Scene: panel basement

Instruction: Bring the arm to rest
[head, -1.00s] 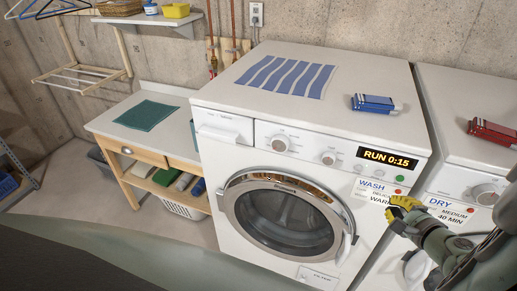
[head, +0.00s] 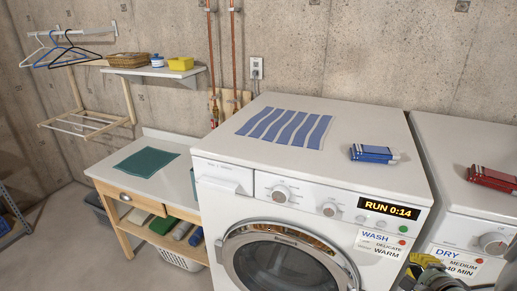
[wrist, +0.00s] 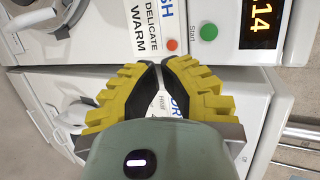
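My gripper (head: 424,264) shows at the lower right of the head view, in front of the washer's right front side and the dryer's edge. In the wrist view my gripper (wrist: 160,66) has its yellow, ridged fingers drawn together at the tips, with no object between them. The washer (head: 210,230) is white with a round door, and its display (head: 388,208) reads RUN 0:14. A green start button (wrist: 209,32) and a red button (wrist: 172,45) show beyond the fingertips in the wrist view. Most of my arm is out of the head view.
The dryer (head: 450,150) stands close on the washer's right. A striped cloth (head: 285,128) and a blue packet (head: 373,153) lie on the washer; a red packet (head: 492,178) lies on the dryer. A wooden bench (head: 130,188) stands left, with open floor before it.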

